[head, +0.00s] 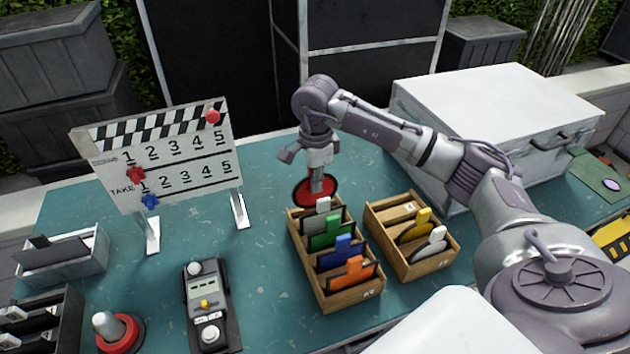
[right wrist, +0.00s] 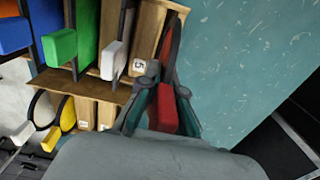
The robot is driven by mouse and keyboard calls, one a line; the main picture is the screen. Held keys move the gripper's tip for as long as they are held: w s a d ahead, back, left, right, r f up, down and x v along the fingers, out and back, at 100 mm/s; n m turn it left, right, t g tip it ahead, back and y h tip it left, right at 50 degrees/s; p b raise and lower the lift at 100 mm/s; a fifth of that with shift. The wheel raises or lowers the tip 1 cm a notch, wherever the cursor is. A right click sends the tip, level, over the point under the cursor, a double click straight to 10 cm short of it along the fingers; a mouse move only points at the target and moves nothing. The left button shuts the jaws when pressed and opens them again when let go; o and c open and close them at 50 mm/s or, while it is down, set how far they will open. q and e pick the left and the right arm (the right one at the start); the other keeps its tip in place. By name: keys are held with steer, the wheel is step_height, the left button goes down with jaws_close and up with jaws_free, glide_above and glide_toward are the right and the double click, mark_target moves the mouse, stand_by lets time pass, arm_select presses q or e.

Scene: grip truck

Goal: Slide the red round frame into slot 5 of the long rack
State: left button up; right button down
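The red round frame (head: 314,192) is a red disc with a dark rim. My right gripper (head: 317,184) is shut on its red tab, which also shows between the fingers in the right wrist view (right wrist: 166,112). The frame is at the far end of the long wooden rack (head: 356,299), beside the bay labelled 5 (right wrist: 138,66). I cannot tell whether its lower edge is inside the rack or above it. The rack holds square frames with white (head: 323,205), green (head: 333,226), blue (head: 344,246) and orange (head: 355,268) tabs. My left gripper is not in view.
A shorter rack (head: 432,266) stands to the right with yellow (head: 422,220) and white (head: 437,235) round frames. A large white case (head: 500,115) is behind it. A clapperboard (head: 160,155) stands left and a control box (head: 209,308) lies in front. The table between clapperboard and long rack is clear.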

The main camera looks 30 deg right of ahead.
steer(key=shift+f, duration=0.2)
steer(key=shift+f+b, duration=0.4)
steer(key=shift+b, duration=0.15)
steer(key=shift+f, duration=0.25)
stand_by(0.3)
steer(key=shift+f+b, duration=2.1)
steer(key=shift+f, duration=0.3)
steer(key=shift+f, duration=0.1)
steer(key=c, duration=1.2)
jaws_free()
steer(key=shift+c, duration=0.2)
